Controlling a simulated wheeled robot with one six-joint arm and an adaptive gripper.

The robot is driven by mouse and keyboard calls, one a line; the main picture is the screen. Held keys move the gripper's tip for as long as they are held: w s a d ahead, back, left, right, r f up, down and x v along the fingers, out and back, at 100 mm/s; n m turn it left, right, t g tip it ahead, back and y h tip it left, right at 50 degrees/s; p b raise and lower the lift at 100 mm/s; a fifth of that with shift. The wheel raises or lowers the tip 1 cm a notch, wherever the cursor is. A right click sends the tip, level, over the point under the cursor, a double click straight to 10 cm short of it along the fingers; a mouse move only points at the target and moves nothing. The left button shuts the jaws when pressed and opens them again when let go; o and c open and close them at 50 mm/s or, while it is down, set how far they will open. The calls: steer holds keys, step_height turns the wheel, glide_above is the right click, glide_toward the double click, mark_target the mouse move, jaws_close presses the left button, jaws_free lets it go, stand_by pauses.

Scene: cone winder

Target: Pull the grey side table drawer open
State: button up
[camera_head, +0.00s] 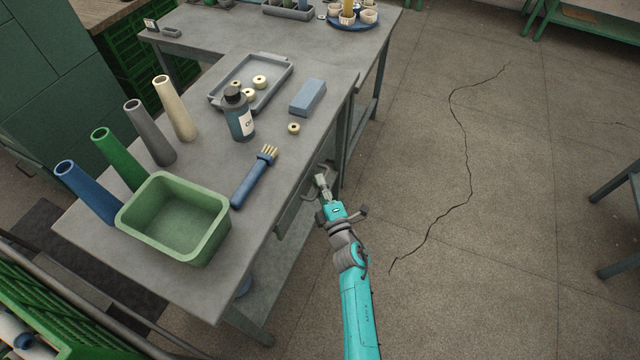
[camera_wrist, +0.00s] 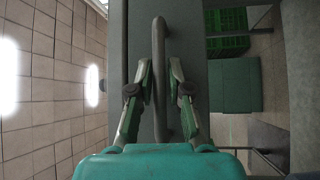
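The grey side table (camera_head: 215,165) has a grey drawer front (camera_head: 292,212) under its top on the right-hand side. In the wrist view the drawer front (camera_wrist: 190,75) faces me, with a grey bar handle (camera_wrist: 159,50) running up the middle of the picture. My gripper (camera_head: 321,182) is at the drawer side of the table, just below the top's edge. In the wrist view my gripper (camera_wrist: 160,65) is open, one finger on each side of the handle, with gaps showing between fingers and bar. The drawer looks closed, though my gripper partly hides it.
A green bin (camera_head: 175,250), several cones (camera_head: 150,132), a brush (camera_head: 255,176), a bottle (camera_head: 238,115), a blue block (camera_head: 307,97) and a grey tray (camera_head: 270,75) stand on the tabletop. The cracked floor (camera_head: 460,190) to the right is clear.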

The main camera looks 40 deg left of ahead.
jaws_close()
steer(key=w+d, duration=0.2)
steer(key=d, duration=1)
steer(key=w+d, duration=0.3)
steer(key=d, duration=0.9)
steer(key=shift+w, duration=0.35)
steer(key=o, duration=0.6)
jaws_free()
steer(key=v, duration=1.2)
